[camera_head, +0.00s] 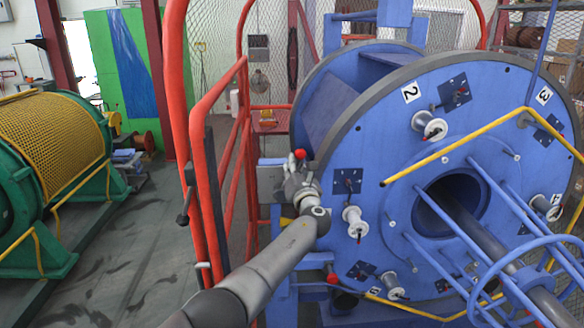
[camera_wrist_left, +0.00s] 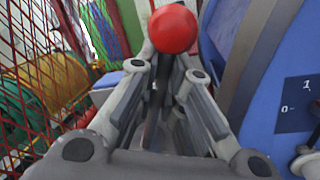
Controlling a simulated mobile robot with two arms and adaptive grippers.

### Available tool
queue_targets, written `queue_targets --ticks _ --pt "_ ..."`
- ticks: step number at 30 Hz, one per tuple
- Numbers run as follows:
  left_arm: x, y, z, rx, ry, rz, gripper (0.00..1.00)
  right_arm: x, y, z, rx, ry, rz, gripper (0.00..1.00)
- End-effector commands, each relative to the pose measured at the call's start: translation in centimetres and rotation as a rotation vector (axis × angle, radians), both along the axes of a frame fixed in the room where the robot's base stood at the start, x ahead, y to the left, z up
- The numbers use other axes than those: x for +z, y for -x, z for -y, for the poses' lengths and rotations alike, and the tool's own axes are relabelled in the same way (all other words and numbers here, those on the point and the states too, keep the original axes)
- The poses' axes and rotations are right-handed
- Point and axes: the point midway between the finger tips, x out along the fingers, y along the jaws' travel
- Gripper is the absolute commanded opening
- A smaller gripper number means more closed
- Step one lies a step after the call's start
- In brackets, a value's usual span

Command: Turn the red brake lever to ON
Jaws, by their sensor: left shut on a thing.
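The brake lever shows its round red knob (camera_head: 300,154) in the head view, beside the left rim of the big blue disc. My left arm reaches up to it from below, and my left gripper (camera_head: 299,181) is just under the knob. In the left wrist view the red knob (camera_wrist_left: 173,28) sits just beyond the fingertips. My left gripper (camera_wrist_left: 168,75) has its fingers around the lever's dark shaft, shut on it below the knob. The gripper hides most of the shaft and the lever's base. No ON marking can be read. My right gripper is out of view.
The blue disc (camera_head: 402,130) with white spools stands close to the right of my gripper. A red railing with mesh (camera_head: 200,160) stands close on the left. A green machine with a yellow mesh guard (camera_head: 50,135) is farther left, with clear floor (camera_head: 135,245) between.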

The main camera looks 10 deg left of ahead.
Motion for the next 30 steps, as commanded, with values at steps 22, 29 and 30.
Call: queue_targets --ticks 22,29,30 --pt "0.6 0.2 0.5 -0.008 -0.006 0.01 0.32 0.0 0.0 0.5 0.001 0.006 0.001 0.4" --pt "0.3 1.6 1.2 -0.008 -0.003 0.011 0.32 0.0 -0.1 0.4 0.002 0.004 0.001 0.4" --pt "0.3 1.9 1.3 -0.008 -0.003 0.011 0.32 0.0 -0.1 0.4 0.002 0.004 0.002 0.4"
